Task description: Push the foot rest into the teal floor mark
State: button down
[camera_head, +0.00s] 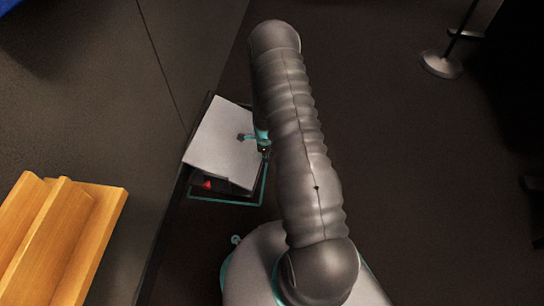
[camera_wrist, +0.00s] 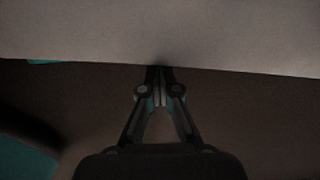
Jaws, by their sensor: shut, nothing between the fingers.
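The foot rest (camera_head: 222,142) has a pale grey, tilted top plate over a dark base and stands by the dark wall, left of my arm in the head view. The teal floor mark (camera_head: 228,202) shows as a thin outline along its near and right sides; the rest is hidden. The foot rest appears to lie largely within it, but its far side is unclear. In the wrist view my gripper (camera_wrist: 159,76) is shut and empty, its tips at the edge of the foot rest's plate (camera_wrist: 160,35). I cannot tell if they touch.
A wooden piece (camera_head: 70,235) stands at the left. A small red part (camera_head: 207,184) shows under the plate's near edge. A post with a round foot (camera_head: 441,65) stands at the far right. The floor right of my arm is mostly clear.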

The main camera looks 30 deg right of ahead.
jog(key=shift+w+a, duration=0.15)
jog(key=shift+a, duration=0.3)
jog(key=shift+d, duration=0.35)
